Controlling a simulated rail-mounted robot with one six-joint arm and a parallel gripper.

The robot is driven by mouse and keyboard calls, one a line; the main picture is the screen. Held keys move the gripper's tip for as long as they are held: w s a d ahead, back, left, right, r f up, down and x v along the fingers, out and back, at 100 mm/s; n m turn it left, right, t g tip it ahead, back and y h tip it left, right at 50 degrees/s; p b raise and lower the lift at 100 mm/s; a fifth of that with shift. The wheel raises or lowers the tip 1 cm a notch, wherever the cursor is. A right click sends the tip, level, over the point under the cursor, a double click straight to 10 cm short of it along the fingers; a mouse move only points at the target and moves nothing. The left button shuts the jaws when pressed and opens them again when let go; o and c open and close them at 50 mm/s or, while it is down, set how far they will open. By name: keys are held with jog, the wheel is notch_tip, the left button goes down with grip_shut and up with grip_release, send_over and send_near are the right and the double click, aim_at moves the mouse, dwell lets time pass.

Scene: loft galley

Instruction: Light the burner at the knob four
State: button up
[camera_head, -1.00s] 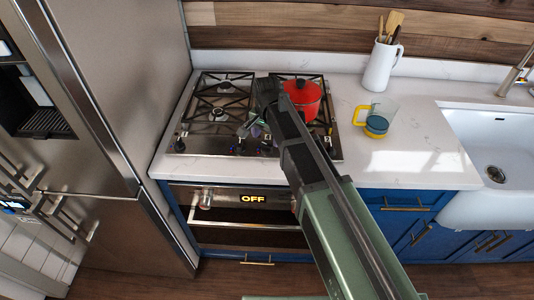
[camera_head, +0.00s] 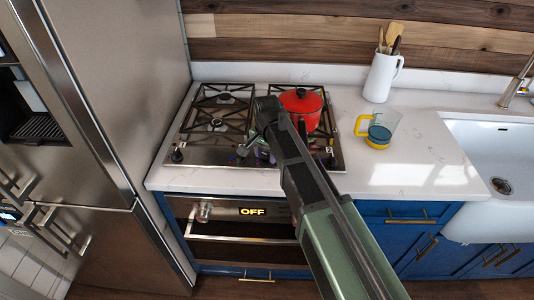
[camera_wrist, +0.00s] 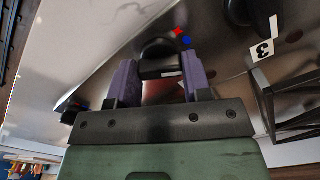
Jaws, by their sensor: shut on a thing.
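My gripper (camera_wrist: 160,64) has its two purple fingers on either side of a dark round knob (camera_wrist: 158,48) in the wrist view, shut on it. Small red and blue marks show beside this knob; I cannot read a number for it. A second dark knob (camera_wrist: 240,12) has a label "3" (camera_wrist: 262,50) near it. Another knob (camera_wrist: 72,110) is at the left. In the head view, my gripper (camera_head: 253,154) is at the front of the steel cooktop (camera_head: 207,153), and my arm hides part of it. No flame is visible.
A red pot (camera_head: 302,107) stands on the back right of the cooktop. To its right are a glass jug with yellow trim (camera_head: 380,132), a white utensil pitcher (camera_head: 381,78) and a sink (camera_head: 490,150). The oven display (camera_head: 252,211) reads OFF. A fridge (camera_head: 95,100) stands at left.

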jog(key=shift+n, duration=0.5)
jog(key=n, duration=0.3)
jog(key=shift+n, duration=2.6)
jog(key=o, duration=0.9)
